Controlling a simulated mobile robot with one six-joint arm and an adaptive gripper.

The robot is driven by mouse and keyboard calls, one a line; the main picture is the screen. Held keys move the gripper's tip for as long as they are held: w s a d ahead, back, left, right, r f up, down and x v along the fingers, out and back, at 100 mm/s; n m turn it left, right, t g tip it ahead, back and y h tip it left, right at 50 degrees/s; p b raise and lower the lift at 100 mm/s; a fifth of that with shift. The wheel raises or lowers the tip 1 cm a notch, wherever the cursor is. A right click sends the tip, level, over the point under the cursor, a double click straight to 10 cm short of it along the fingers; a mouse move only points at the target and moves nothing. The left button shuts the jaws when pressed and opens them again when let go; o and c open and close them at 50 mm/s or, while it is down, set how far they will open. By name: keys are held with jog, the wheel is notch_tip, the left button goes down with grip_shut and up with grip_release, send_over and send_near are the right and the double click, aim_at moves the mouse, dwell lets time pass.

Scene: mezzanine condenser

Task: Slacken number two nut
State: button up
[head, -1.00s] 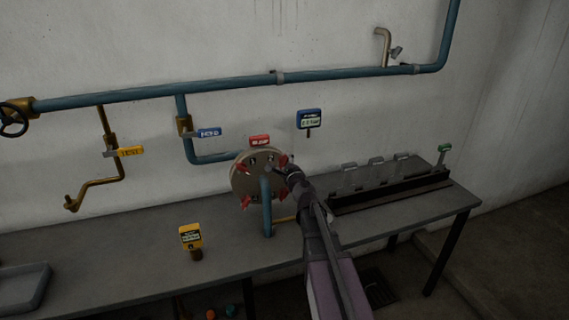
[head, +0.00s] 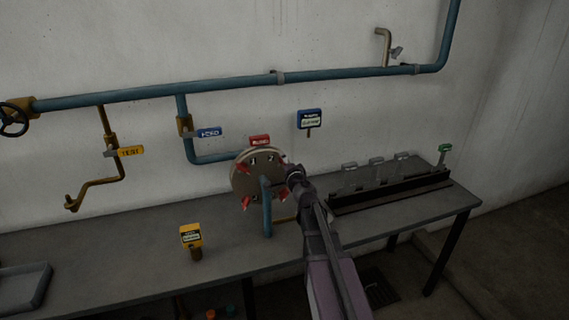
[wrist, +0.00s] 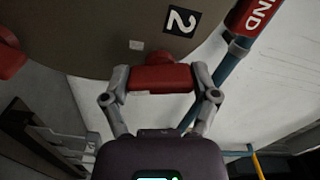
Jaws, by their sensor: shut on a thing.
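The round cover plate (head: 240,181) stands upright above the bench with several red wing nuts around its face. In the wrist view the plate (wrist: 85,32) carries a black "2" label (wrist: 181,21). Just below that label is a red winged nut (wrist: 160,78). My gripper (wrist: 162,80) has one finger against each end of this nut and is shut on it. In the head view my gripper (head: 286,172) is at the plate's upper right, and my arm hides part of that side.
A blue pipe (head: 267,215) passes in front of the plate. A yellow tagged device (head: 191,236) stands on the bench (head: 130,255) to the left. A dark rack (head: 390,192) with several upright pieces is to the right. A red tag (head: 259,141) sits above the plate.

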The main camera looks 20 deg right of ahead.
jog(key=n, duration=0.6)
jog(key=shift+n, duration=0.3)
dwell(0.4)
jog(key=o, duration=1)
jog(key=shift+s, duration=0.1)
jog(key=s, duration=1.1)
jog(key=shift+s, duration=0.4)
